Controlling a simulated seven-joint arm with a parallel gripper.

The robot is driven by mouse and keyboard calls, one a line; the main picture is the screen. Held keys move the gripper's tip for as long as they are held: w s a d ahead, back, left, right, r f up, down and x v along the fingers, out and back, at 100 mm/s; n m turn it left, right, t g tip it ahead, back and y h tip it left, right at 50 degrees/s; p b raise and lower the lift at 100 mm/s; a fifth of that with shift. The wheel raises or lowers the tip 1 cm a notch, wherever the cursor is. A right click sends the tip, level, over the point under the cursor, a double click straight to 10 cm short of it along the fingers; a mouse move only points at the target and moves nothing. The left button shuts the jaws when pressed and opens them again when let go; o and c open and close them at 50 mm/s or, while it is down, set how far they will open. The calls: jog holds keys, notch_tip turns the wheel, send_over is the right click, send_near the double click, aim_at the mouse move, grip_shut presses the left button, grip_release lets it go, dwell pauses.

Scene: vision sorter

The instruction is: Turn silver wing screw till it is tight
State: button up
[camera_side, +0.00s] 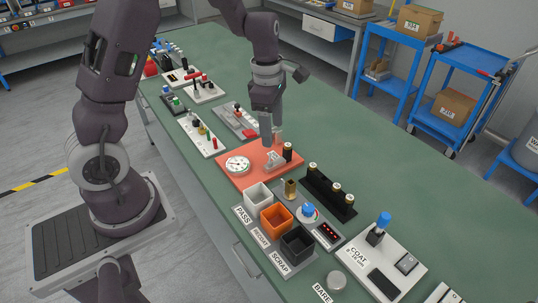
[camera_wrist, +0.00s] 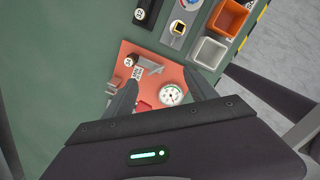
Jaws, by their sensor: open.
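A red-orange plate (camera_side: 228,177) bears a round white dial (camera_side: 237,165), a black cylinder with a pale top (camera_side: 287,152) and a silver-grey fitting (camera_side: 275,159). The plate shows in the wrist view (camera_wrist: 126,50), with the fitting (camera_wrist: 150,66) and the dial (camera_wrist: 170,96). A small greyish part (camera_wrist: 112,88) sits at the plate's left edge there. I cannot make out which silver part is the wing screw. My gripper (camera_side: 270,140) is above the plate's far side, pointing down. In the wrist view its open fingers (camera_wrist: 165,88) straddle the plate, with nothing between them held.
White, orange and black bins (camera_side: 277,220) stand nearer the camera. A black rack with cylinders (camera_side: 326,195) is beside the plate. The green bench top (camera_side: 345,140) is clear toward the right.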

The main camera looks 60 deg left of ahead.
aim_at(270, 161)
jog(key=f+n, duration=0.1)
jog(key=a+f+n, duration=0.1)
jog(key=f, duration=0.1)
jog(key=a+f+n, duration=0.1)
jog(key=shift+w+a+f+g, duration=0.15)
jog(key=shift+w+f+g, duration=0.15)
jog(key=shift+f, duration=0.05)
notch_tip(270, 161, down, 7)
jog(key=shift+f, duration=0.1)
jog(key=c, duration=1.4)
